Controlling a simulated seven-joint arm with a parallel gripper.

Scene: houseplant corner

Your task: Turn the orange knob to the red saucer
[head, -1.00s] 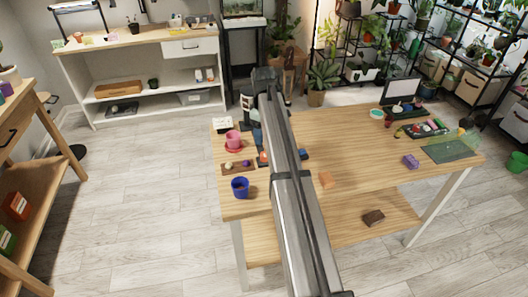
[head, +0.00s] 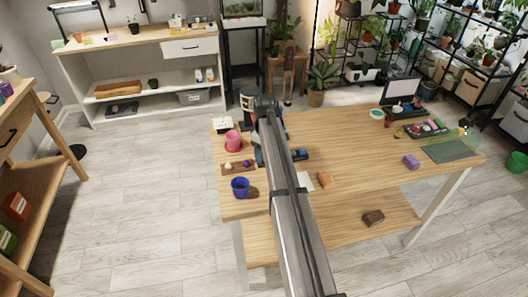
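The red saucer (head: 233,149) is at the left of the wooden table, with a pinkish-red pot (head: 233,138) standing on it. I cannot make out the orange knob; my arm covers the table just right of the saucer. Dark blue parts of a device (head: 300,155) show on either side of my arm there. My arm reaches from the bottom of the view to the table's back left. My gripper's fingers are hidden behind the wrist and arm, so their opening and any contact cannot be seen.
A blue pot (head: 240,187) stands at the table's front left, near a tray with small round things (head: 232,166). An orange-brown block (head: 324,180) and a white paper (head: 304,182) lie right of my arm. A purple block (head: 411,162) lies farther right. The table's middle is mostly clear.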

